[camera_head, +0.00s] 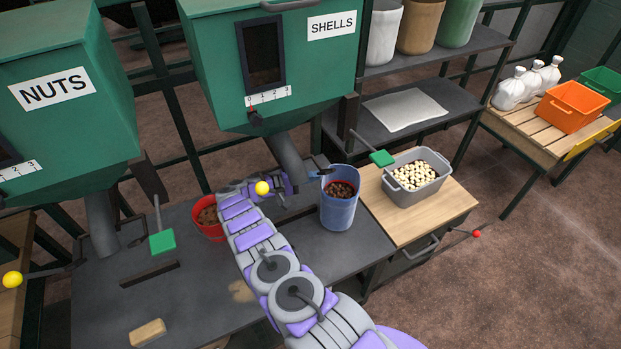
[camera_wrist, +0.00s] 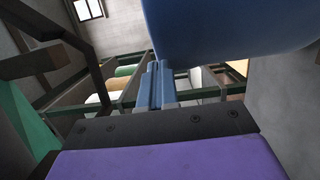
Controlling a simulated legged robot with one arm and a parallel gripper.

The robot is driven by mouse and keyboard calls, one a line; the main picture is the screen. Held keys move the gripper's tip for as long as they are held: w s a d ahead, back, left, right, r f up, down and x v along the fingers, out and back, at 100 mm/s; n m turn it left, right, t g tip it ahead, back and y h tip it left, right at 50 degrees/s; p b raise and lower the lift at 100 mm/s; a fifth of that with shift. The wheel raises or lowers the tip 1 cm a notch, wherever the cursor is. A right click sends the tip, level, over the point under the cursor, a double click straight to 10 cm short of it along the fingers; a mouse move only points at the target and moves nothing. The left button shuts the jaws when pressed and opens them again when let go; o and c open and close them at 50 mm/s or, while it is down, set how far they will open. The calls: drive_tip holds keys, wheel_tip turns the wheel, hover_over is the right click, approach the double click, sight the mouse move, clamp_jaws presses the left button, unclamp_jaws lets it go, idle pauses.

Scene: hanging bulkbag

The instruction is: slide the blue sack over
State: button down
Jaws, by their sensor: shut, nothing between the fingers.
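The blue sack (camera_head: 338,212) stands upright and open on the dark bench under the SHELLS hopper, with brown pieces inside. In the wrist view its blue side (camera_wrist: 230,25) fills the upper right. My gripper (camera_head: 326,171) is at the sack's upper left rim, with its fingers shut and nothing held. In the wrist view the shut blue fingers (camera_wrist: 157,72) point ahead, just below and left of the sack's side. I cannot tell whether they touch it.
A red bucket (camera_head: 208,230) with brown contents is left of my arm. The SHELLS hopper (camera_head: 275,65) and its spout hang above.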

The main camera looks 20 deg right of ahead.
sight(326, 181)
drive_tip(key=s+p, duration=0.1)
drive_tip(key=s+d+p, duration=0.1)
drive_tip(key=p, duration=0.1)
drive_tip(key=s+d+p, duration=0.1)
drive_tip(key=shift+s+d+r+p, duration=0.1)
drive_tip(key=shift+d+r+p, duration=0.2)
drive_tip(key=shift+p, duration=0.1)
drive_tip(key=shift+s+d+f+p, duration=0.1)
drive_tip(key=shift+s+f+p, duration=0.2)
drive_tip(key=shift+s, duration=0.05)
drive_tip(key=shift+w, duration=0.1)
